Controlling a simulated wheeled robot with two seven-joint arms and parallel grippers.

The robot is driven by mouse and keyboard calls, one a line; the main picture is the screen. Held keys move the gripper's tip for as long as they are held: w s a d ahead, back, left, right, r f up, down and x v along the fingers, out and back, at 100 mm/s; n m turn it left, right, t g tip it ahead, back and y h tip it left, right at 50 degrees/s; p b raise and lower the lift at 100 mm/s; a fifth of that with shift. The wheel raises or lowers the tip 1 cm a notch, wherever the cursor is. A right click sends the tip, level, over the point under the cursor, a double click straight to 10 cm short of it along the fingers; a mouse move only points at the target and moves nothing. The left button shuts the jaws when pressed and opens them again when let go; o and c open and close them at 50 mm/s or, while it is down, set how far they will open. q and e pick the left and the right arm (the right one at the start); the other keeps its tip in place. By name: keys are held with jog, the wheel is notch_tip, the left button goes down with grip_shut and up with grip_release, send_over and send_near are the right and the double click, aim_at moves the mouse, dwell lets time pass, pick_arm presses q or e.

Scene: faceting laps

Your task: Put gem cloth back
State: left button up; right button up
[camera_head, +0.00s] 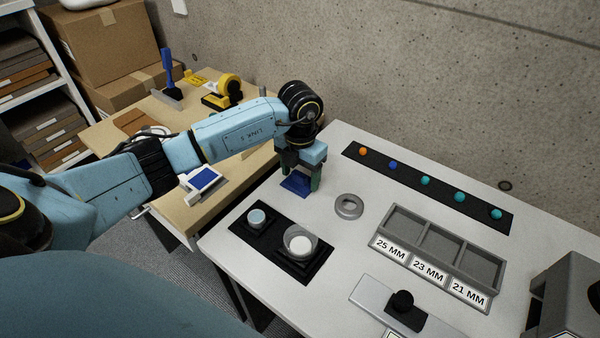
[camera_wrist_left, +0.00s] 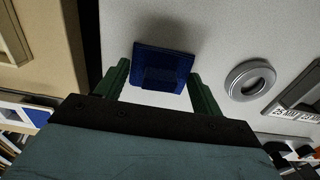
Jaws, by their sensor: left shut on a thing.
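The gem cloth (camera_head: 296,185) is a dark blue square at the back left part of the white table. In the left wrist view the cloth (camera_wrist_left: 165,58) shows between the two green fingers, with a raised block or fold in its middle. My left gripper (camera_head: 299,178) points down and is shut on it. I cannot tell whether the cloth touches the tabletop. A white holder with a blue face (camera_head: 203,179) sits on the wooden table to the left. My right gripper is not in view.
On the white table (camera_head: 345,307) are a grey ring (camera_head: 349,206), a black tray with two round containers (camera_head: 265,237), a labelled three-compartment box (camera_head: 440,248) and a black strip of coloured gems (camera_head: 378,167).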

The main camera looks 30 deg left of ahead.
aim_at(300, 172)
pick_arm(q)
jog(key=shift+f, duration=0.1)
jog(key=o, duration=0.9)
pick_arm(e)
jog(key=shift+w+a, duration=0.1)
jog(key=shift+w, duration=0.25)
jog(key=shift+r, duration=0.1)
pick_arm(q)
notch_tip(300, 172, up, 5)
jog(key=shift+w+f+p, duration=0.1)
jog(key=shift+f+p, duration=0.1)
jog(key=shift+p, duration=0.3)
notch_tip(300, 172, up, 8)
jog(key=shift+f+p, duration=0.15)
jog(key=shift+p, duration=0.35)
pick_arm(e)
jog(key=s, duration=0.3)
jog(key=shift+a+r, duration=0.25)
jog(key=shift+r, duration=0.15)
